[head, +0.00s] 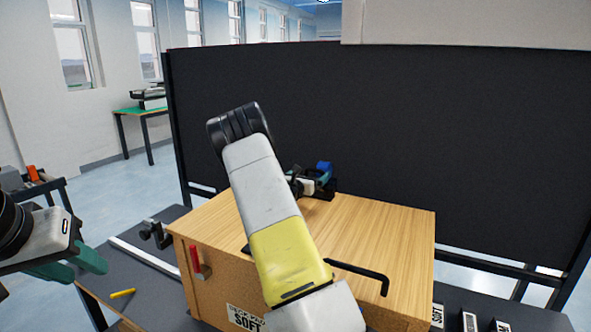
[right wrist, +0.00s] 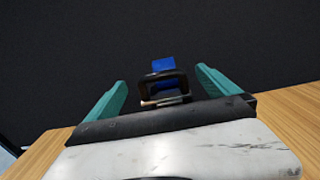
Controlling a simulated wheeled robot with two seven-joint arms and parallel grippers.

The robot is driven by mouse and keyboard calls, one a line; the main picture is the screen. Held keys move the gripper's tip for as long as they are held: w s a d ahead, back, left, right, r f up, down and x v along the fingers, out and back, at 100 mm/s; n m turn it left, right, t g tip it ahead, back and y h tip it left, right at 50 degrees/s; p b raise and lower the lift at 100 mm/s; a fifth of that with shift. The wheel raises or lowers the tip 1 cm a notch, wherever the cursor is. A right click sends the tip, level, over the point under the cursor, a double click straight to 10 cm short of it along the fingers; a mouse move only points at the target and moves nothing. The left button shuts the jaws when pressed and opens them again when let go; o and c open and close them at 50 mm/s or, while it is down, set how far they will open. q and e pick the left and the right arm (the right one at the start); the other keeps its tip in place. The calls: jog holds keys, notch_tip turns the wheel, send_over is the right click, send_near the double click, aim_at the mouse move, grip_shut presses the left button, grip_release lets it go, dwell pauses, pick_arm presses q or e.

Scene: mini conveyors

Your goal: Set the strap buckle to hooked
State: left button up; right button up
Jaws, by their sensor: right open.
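The strap buckle (right wrist: 165,88) is a dark rectangular frame in the right wrist view, with a blue strap (right wrist: 163,63) showing above it. In the head view the blue strap (head: 323,167) shows near the far edge of the wooden box's top. My right gripper (right wrist: 161,77) is open, its teal fingers on either side of the buckle with gaps to both. My right arm hides much of the box top in the head view. Whether the buckle is hooked cannot be made out. My left gripper (head: 88,269) is open and empty, left of the box.
The wooden box (head: 395,225) stands on a dark table (head: 112,262). A bent black rod (head: 362,272) sits at the box's near top, and a red handle (head: 195,259) is on its front. A yellow tool (head: 122,293) lies left. A dark panel (head: 440,130) rises behind.

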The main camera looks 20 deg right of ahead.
jog(key=x, duration=0.6)
jog(key=shift+d, duration=0.3)
jog(key=shift+w, duration=0.15)
